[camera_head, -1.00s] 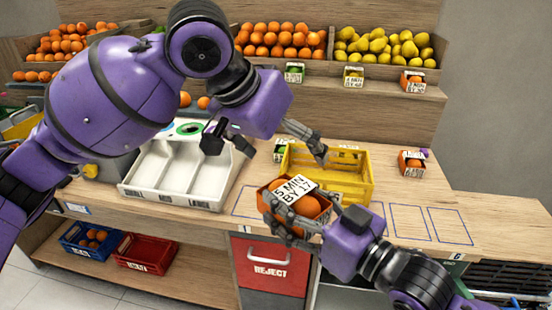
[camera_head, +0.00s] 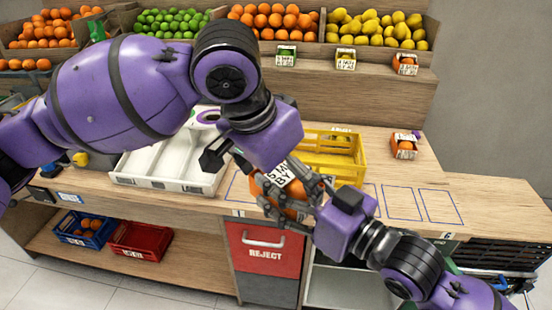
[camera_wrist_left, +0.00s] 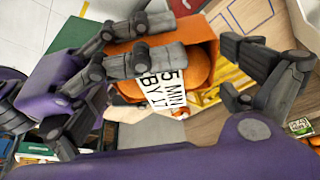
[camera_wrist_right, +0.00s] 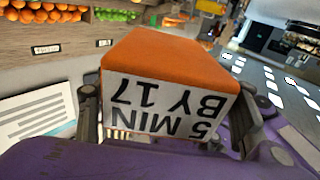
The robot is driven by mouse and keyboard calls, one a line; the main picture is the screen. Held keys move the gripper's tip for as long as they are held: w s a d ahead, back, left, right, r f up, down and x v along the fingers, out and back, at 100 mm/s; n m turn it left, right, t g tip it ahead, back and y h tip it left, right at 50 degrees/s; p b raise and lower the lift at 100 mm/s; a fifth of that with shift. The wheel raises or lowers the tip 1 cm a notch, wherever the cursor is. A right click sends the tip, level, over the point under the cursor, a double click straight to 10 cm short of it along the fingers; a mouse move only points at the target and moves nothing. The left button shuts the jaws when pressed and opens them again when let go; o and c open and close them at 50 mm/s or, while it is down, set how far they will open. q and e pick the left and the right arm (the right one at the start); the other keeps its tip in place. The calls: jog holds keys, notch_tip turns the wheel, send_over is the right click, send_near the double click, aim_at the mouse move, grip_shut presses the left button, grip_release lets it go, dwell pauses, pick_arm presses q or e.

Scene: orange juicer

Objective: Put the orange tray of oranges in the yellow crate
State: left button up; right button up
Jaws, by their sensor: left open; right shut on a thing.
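The orange tray of oranges (camera_head: 291,199) carries a white label reading "5 MIN BY 17". My right gripper (camera_head: 287,212) is shut on the tray and holds it up in front of the counter's front edge. The tray fills the middle of the right wrist view (camera_wrist_right: 168,65), label towards the camera. My left gripper (camera_head: 262,165) is open close beside the tray; its own arm partly hides its fingers in the head view. In the left wrist view the tray (camera_wrist_left: 186,30) shows between my left fingers. The yellow crate (camera_head: 350,160) stands on the counter just behind the tray, partly hidden by my left arm.
A white divided bin (camera_head: 150,165) stands left of the crate. Another small orange tray (camera_head: 404,146) is at the right. Blue outlines (camera_head: 402,203) mark bare counter at the right. A red reject drawer (camera_head: 264,255) is below. Fruit shelves rise behind.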

pick_arm(q)
jog(key=shift+x, duration=1.2)
pick_arm(e)
jog(key=shift+r, duration=0.1)
pick_arm(q)
jog(key=c, duration=1)
jog(key=shift+d, duration=0.1)
pick_arm(e)
jog(key=o, duration=1.1)
jog(key=shift+c, duration=0.2)
jog(key=o, duration=0.3)
jog(key=shift+o, duration=0.2)
